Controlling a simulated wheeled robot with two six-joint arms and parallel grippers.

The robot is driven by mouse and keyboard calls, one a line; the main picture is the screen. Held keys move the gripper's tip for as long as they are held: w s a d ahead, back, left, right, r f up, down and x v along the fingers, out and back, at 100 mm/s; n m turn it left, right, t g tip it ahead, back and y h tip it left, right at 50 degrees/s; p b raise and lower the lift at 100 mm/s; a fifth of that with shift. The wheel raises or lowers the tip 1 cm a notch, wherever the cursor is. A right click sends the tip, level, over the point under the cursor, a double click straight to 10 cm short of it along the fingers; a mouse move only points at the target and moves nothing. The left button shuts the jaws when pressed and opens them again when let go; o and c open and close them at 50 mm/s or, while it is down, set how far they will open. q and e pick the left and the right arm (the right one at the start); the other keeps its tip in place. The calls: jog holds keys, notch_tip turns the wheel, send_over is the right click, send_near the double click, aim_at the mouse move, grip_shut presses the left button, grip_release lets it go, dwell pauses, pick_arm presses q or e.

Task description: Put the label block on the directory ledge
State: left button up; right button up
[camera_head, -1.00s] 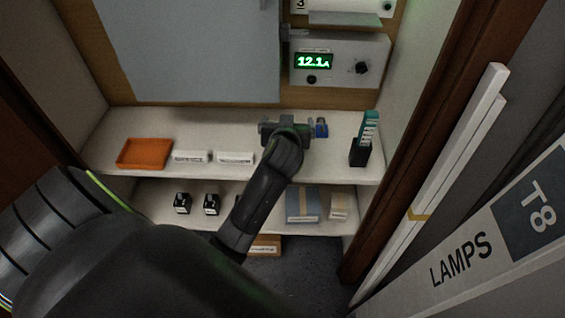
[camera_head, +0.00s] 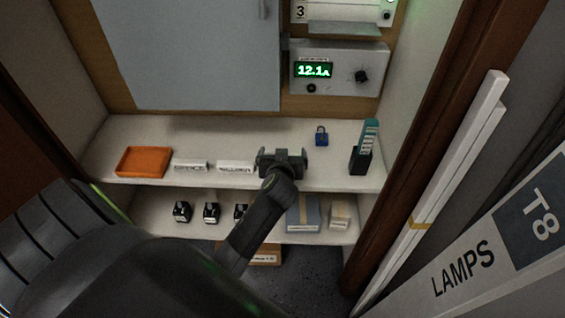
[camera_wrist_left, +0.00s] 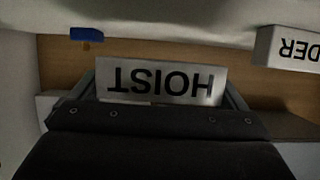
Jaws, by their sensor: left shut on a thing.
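My left gripper (camera_head: 281,156) is over the front part of the white shelf in the head view, right of two white label blocks. In the left wrist view it is shut on a label block reading HOIST (camera_wrist_left: 160,80), which appears upside down between the fingers. The arm hides this block in the head view. The two other label blocks (camera_head: 190,165) and (camera_head: 235,167) lie on the shelf; one ending in DER (camera_wrist_left: 290,48) shows in the wrist view. A grey ledge (camera_head: 345,28) juts out above the meter panel; I cannot tell if it is the directory ledge. My right gripper is not in view.
The white shelf (camera_head: 225,133) also bears an orange tray (camera_head: 142,162), a blue padlock (camera_head: 321,138) and a black holder (camera_head: 359,161) with teal strips. Boxes (camera_head: 303,213) stand on the lower shelf. A LAMPS carton (camera_head: 465,270) and white tubes (camera_head: 440,185) fill the right.

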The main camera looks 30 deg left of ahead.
pick_arm(q)
jog(key=shift+f, duration=1.7)
jog(key=shift+f, duration=0.15)
jog(key=o, duration=0.5)
jog(key=shift+o, duration=0.5)
